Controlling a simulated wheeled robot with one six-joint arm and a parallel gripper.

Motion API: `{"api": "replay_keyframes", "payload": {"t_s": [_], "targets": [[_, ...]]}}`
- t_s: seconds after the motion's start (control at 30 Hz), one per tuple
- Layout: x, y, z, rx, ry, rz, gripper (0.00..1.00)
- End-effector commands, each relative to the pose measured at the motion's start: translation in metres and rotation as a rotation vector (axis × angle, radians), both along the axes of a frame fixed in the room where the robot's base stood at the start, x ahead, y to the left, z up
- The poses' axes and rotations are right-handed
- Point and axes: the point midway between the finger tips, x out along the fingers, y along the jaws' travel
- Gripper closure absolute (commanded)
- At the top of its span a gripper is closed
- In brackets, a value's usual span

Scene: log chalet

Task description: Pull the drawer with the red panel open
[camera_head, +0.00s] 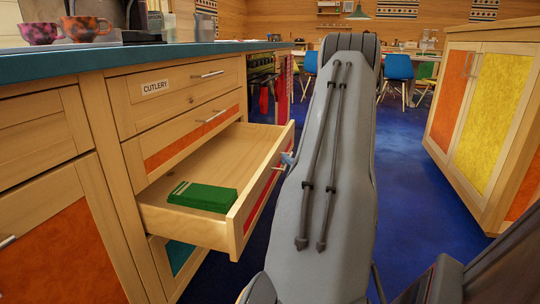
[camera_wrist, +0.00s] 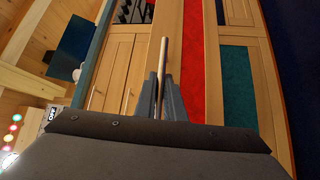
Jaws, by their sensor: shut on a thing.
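The drawer with the red panel (camera_head: 262,192) stands well out of the cabinet in the head view, below an orange-panelled drawer. A folded green cloth (camera_head: 202,196) lies inside it. In the wrist view the red panel (camera_wrist: 193,65) runs as an upright strip, with the bar handle (camera_wrist: 163,55) beside the fingers. My gripper (camera_wrist: 162,85) is shut on this handle, one finger on each side of it. In the head view the gripper's tip (camera_head: 288,158) shows at the drawer front; my arm hides most of the rest.
The drawer labelled CUTLERY (camera_head: 178,92) and the orange-panelled drawer (camera_head: 190,141) are closed. Mugs (camera_head: 80,27) stand on the blue counter (camera_head: 150,54). An orange and yellow cabinet (camera_head: 485,105) stands at the right. The blue floor (camera_head: 405,185) between is clear. Chairs (camera_head: 398,72) stand farther back.

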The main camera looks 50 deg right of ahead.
Motion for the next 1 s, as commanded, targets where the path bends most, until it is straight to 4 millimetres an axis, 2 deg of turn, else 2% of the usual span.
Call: {"api": "replay_keyframes", "payload": {"t_s": [0.03,0.1,0.33,0.5,0.87,0.9,1.0], "targets": [[-0.012,-0.004,0.001,0.003,0.000,-0.004,1.00],[-0.023,-0.009,0.001,0.002,0.001,-0.003,1.00],[-0.047,-0.019,0.000,0.002,0.002,-0.001,1.00],[-0.053,-0.022,-0.001,0.001,0.001,0.001,1.00],[-0.054,-0.022,-0.001,0.001,0.000,0.001,1.00],[-0.054,-0.022,-0.001,0.001,0.000,0.001,0.87],[-0.054,-0.022,-0.001,0.001,0.000,0.001,0.73]]}}
